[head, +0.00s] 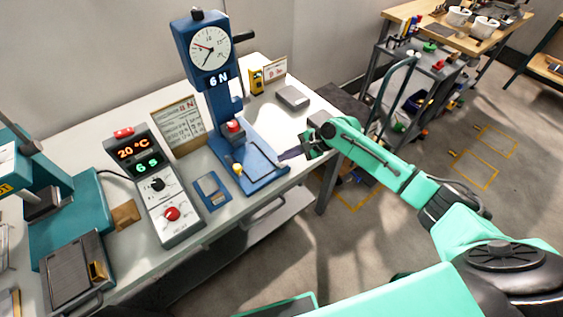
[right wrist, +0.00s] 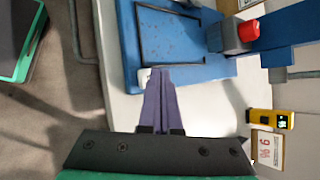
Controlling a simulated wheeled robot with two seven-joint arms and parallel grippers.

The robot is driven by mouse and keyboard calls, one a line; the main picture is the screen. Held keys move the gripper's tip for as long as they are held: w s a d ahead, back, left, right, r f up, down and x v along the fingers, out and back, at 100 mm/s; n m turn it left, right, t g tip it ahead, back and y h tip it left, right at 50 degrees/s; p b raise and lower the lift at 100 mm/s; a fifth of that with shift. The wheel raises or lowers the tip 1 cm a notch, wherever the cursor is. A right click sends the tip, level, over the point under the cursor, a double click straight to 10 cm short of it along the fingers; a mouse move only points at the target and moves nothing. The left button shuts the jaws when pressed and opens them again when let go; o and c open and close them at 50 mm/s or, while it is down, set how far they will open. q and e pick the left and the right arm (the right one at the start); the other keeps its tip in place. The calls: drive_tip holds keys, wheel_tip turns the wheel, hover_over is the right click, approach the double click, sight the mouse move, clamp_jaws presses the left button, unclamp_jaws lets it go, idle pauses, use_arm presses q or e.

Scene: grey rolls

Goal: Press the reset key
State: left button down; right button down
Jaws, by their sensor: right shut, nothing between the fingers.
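No readable label marks a reset key. A grey control box (head: 163,187) with two lit displays, "20 °C" and "6 S", has a black knob (head: 157,184) and a red button (head: 172,213) on its face. A blue press stand (head: 262,160) with a dial gauge and "6 N" display stands right of it; its base also shows in the right wrist view (right wrist: 180,45). My right gripper (head: 284,155) is shut and empty, beside the right edge of that base. In the right wrist view its dark fingertips (right wrist: 160,72) overlap the base's near edge, by a small white part; contact cannot be told.
A blue pad (head: 212,190) lies between box and stand. A paper sign (head: 179,126) stands behind. A yellow device (head: 256,81) and a grey block (head: 293,97) are at the back right. A teal machine (head: 88,204) is at left. The white table (head: 312,105) ends near my right gripper.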

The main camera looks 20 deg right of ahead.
sight(285, 162)
drive_tip(key=shift+f, duration=0.45)
idle(0.5)
drive_tip(key=shift+r+p, duration=0.9)
drive_tip(key=shift+p, duration=0.15)
wheel_tip(285, 162, up, 5)
drive_tip(key=p, duration=0.6)
drive_tip(key=shift+r, duration=0.1)
